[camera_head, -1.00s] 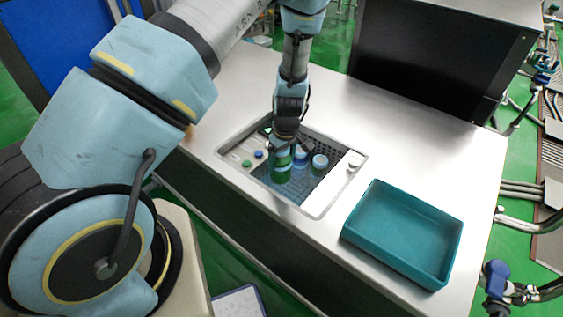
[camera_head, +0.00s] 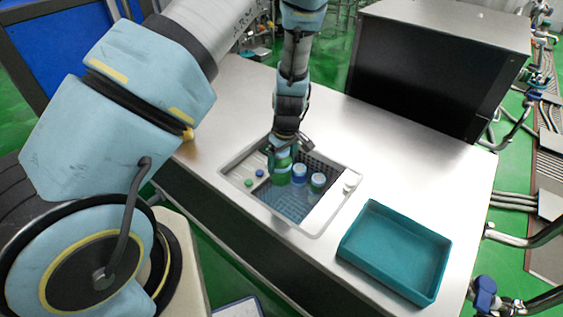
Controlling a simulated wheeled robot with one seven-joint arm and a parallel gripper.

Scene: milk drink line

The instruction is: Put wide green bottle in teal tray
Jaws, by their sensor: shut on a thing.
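The wide green bottle (camera_head: 281,174) is upright in the grip of my gripper (camera_head: 284,151), over the left part of the recessed basin (camera_head: 321,226) in the counter. My gripper is shut on it from above, and the fingers hide the bottle's top. I cannot tell how far its base is above the basin floor. The teal tray (camera_head: 395,252) lies on the counter to the right of the basin, and it is empty.
Two blue bottles with pale caps, one in the middle (camera_head: 299,174) and one to the right (camera_head: 317,183), stand close beside the green one. Small caps (camera_head: 259,173) show at the basin's left. A black box (camera_head: 430,80) stands at the back. The counter around the tray is clear.

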